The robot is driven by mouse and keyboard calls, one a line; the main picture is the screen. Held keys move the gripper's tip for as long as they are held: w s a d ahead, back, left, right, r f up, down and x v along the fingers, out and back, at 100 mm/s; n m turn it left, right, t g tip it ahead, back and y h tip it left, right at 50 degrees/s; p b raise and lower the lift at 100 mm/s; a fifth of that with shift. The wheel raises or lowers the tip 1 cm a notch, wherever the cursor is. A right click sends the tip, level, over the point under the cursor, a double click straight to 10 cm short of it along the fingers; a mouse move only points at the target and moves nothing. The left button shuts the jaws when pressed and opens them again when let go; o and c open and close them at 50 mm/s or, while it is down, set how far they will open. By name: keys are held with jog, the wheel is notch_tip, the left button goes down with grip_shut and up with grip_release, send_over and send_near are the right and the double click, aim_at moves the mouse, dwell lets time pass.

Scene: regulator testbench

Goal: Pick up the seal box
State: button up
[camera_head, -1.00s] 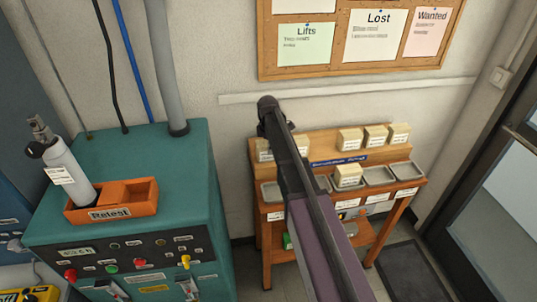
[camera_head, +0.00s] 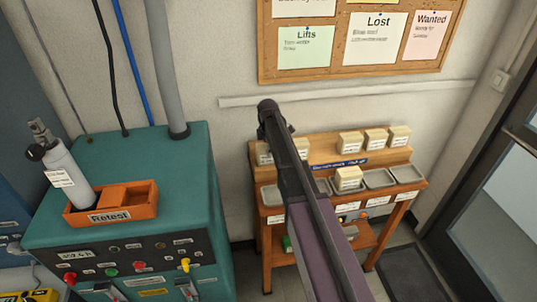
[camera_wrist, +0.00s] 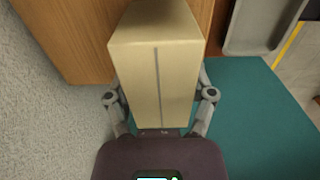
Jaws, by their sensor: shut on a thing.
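My gripper (camera_wrist: 160,96) is shut on a beige box (camera_wrist: 158,75), with one finger on each side of it. The box has a thin dark line down its face and fills the middle of the wrist view. Whether it touches the wooden surface behind it I cannot tell. In the head view my arm reaches over the wooden rack and hides the gripper. Similar cream boxes stand on the rack's upper shelf, one at the left (camera_head: 263,153) and several at the right (camera_head: 375,138). Another cream box (camera_head: 348,178) sits in the lower tray row.
The wooden rack (camera_head: 325,150) stands against the wall, with grey trays (camera_head: 380,178) along its front. A teal cabinet (camera_head: 150,160) stands to the left, bearing an orange Retest tray (camera_head: 140,205) and a grey cylinder (camera_head: 68,172). A door (camera_head: 500,200) is at the right.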

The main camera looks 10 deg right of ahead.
jog(key=shift+r, duration=0.2)
notch_tip(320, 180, up, 4)
jog(key=p, duration=0.4)
jog(key=shift+f, duration=0.2)
jog(key=s+r+p, duration=0.1)
jog(key=s, duration=1.5)
jog(key=shift+a, duration=0.1)
jog(key=shift+f, duration=0.15)
jog(key=shift+a, duration=0.1)
